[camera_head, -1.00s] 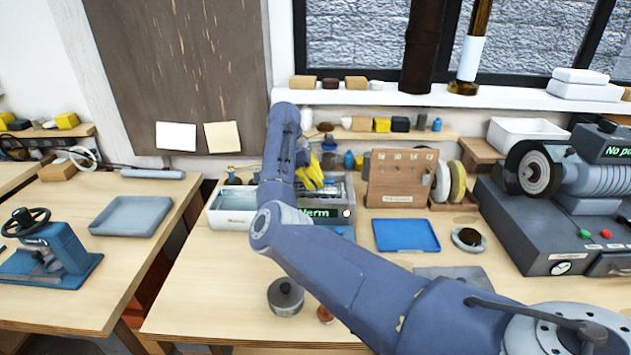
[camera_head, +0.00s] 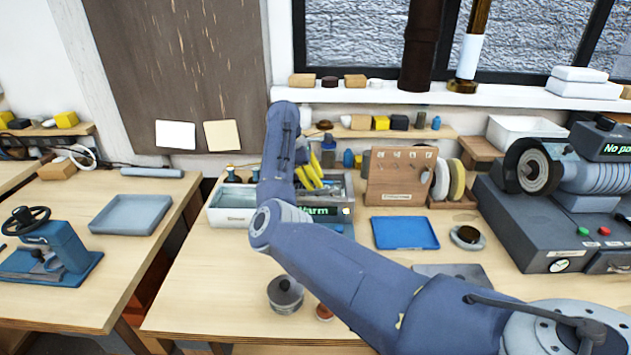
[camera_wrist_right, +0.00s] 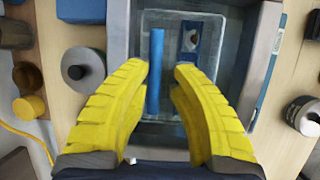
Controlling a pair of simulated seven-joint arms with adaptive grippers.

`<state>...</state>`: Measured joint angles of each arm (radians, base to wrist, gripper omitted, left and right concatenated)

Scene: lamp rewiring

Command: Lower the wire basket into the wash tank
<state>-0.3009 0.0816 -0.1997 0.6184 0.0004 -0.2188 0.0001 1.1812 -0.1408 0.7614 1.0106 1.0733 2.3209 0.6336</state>
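The wash tank (camera_head: 346,211) is a grey box with a lit green display, in the middle of the bench in the head view. In the right wrist view its grey rim (camera_wrist_right: 262,60) surrounds a pale, see-through rectangular basket (camera_wrist_right: 208,22). A blue bar (camera_wrist_right: 156,75), which looks like the basket's handle, runs along it. My right gripper (camera_head: 312,178) has yellow fingers and is over the tank. The basket's depth in the tank is unclear. My left gripper is out of view.
A white rinse tray (camera_head: 232,216) stands left of the tank, partly behind my right arm. A wooden rack (camera_head: 398,178) and a blue tray (camera_head: 405,233) are to the right. A lidded round tin (camera_head: 285,295) sits in front. A grey grinder (camera_head: 560,200) fills the far right.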

